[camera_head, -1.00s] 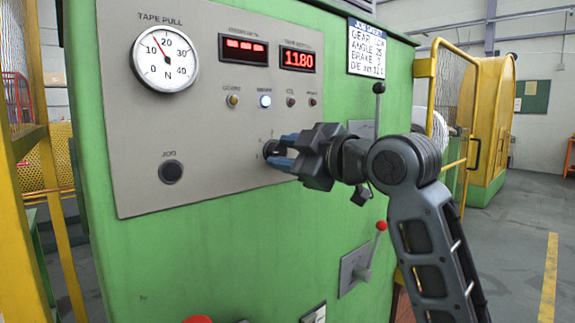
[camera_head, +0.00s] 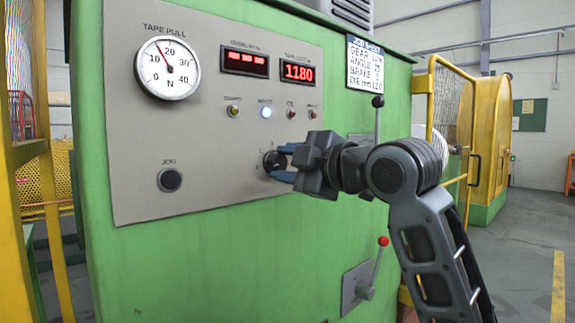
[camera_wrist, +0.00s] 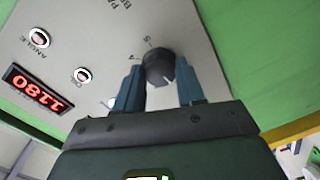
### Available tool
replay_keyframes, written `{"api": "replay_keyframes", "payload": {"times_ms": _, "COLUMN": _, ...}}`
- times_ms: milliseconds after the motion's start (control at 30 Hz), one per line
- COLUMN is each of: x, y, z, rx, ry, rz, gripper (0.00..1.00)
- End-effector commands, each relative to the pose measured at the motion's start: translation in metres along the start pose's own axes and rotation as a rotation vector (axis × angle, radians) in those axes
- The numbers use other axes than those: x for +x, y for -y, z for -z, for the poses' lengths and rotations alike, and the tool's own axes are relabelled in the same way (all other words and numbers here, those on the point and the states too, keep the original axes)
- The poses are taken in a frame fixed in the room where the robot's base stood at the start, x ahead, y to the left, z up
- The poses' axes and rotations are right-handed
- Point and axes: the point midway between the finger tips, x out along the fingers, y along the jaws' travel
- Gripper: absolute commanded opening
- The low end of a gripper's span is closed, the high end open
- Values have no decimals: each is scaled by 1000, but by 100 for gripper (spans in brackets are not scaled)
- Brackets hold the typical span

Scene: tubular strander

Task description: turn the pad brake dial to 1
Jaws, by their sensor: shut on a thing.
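The pad brake dial (camera_head: 271,160) is a small dark knob at the lower right of the grey panel. In the wrist view the dial (camera_wrist: 158,65) shows a pale line on its lower side, and the marks 4 and 5 beside it. A partly cut-off label is above it. My gripper (camera_head: 281,163) reaches in from the right, its blue fingers on either side of the knob. In the wrist view my gripper (camera_wrist: 160,82) is shut on the dial. The remaining scale marks are hidden or too small to read.
Above the dial are a tape pull gauge (camera_head: 167,67), a red display reading 1180 (camera_head: 298,72) and a row of small lamps. A jog button (camera_head: 170,180) is to the left. A red-knobbed lever (camera_head: 383,241) and a black-knobbed lever (camera_head: 378,101) stand near my arm.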

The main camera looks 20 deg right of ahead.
Motion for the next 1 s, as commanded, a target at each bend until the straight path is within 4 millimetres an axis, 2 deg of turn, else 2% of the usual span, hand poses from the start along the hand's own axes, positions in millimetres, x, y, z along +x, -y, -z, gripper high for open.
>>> {"api": "replay_keyframes", "payload": {"times_ms": 100, "x": 0, "y": 1, "z": 0, "rx": 0, "ry": -1, "rz": 3, "gripper": 8}}
{"api": "replay_keyframes", "payload": {"times_ms": 133, "x": 0, "y": 1, "z": 0, "rx": 0, "ry": -1, "rz": 3, "gripper": 40}}
{"api": "replay_keyframes", "payload": {"times_ms": 367, "x": 0, "y": 1, "z": 0, "rx": 0, "ry": -1, "rz": 2, "gripper": 62}}
{"api": "replay_keyframes", "payload": {"times_ms": 667, "x": -2, "y": 0, "z": 0, "rx": 1, "ry": 0, "rz": 0, "gripper": 64}}
{"api": "replay_keyframes", "payload": {"times_ms": 767, "x": -12, "y": 0, "z": 0, "rx": 1, "ry": 0, "rz": -1, "gripper": 64}}
{"api": "replay_keyframes", "payload": {"times_ms": 1000, "x": -51, "y": 1, "z": 0, "rx": 1, "ry": 0, "rz": -1, "gripper": 64}}
